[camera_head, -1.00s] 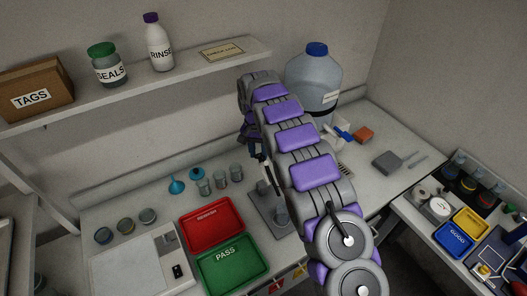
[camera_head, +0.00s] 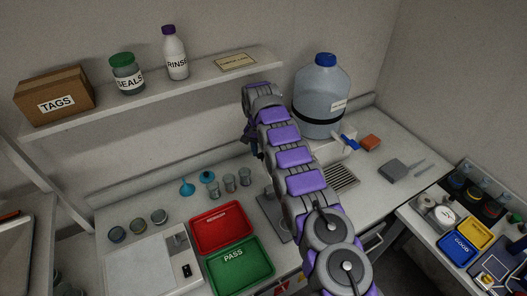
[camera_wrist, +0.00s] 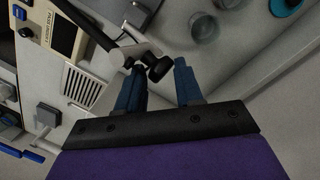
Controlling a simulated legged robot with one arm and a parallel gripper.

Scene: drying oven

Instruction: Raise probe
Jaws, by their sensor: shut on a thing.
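In the wrist view my gripper (camera_wrist: 157,66) has its two blue fingers either side of a black knob (camera_wrist: 159,69) on a dark rod, and is shut on it. The knob joins a pale and black arm fitting (camera_wrist: 140,45). I cannot tell which part of this is the probe itself. In the head view my arm reaches over the bench and hides most of the gripper and the probe. A grey stand base (camera_head: 272,207) shows beside the arm, right of the red tray.
The red tray (camera_head: 221,245) and green PASS tray (camera_head: 240,284) lie left of my arm. Several small beakers (camera_head: 228,183) stand behind them. A large blue-capped jug (camera_head: 321,95) stands at the back right. The shelf (camera_head: 190,88) runs above the bench.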

